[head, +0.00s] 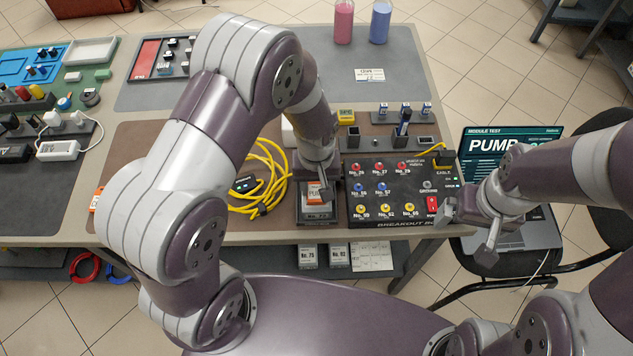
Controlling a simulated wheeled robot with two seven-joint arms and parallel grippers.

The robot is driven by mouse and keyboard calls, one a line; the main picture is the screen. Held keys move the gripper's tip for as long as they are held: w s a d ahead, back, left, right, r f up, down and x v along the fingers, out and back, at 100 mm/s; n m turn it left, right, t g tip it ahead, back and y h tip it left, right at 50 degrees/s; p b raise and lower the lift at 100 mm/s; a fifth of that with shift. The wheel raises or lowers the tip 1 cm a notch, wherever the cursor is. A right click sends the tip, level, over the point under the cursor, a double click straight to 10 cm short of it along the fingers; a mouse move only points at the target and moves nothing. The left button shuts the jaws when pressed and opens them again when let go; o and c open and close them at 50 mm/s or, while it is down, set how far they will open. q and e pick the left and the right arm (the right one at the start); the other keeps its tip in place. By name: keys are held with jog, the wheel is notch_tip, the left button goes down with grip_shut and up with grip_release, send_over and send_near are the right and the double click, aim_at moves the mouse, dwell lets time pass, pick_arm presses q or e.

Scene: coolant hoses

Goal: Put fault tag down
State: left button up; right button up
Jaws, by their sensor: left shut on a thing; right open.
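My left gripper (316,187) reaches down at the front middle of the table and is shut on a small orange and white tag (315,196). The tag is right over a dark module (318,213) with a pale label. I cannot tell whether the tag touches the module, and the fingers hide part of it. My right gripper (467,230) is open and empty, off the right front corner of the black breakout box (375,222), close to its red switch (432,204).
A coiled yellow cable (264,178) lies left of the module. The breakout box with coloured sockets stands just to its right. A laptop (513,150) sits on a chair to the right. Pink (343,22) and blue (380,22) bottles stand at the back. The grey mat (430,75) has free room.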

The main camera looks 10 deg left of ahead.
aim_at(315, 189)
pick_arm(q)
jog(key=shift+f, duration=0.15)
jog(key=o, duration=1)
notch_tip(315, 189, up, 12)
jog(key=s+a+m, duration=0.1)
jog(key=s+a, duration=0.1)
jog(key=s+a+m+t, duration=0.1)
jog(key=s+a, duration=0.2)
jog(key=s+a+r+m, duration=0.1)
jog(key=s+a, duration=0.1)
jog(key=s, duration=0.1)
jog(key=shift+s+a, duration=0.2)
jog(key=shift+w, duration=0.1)
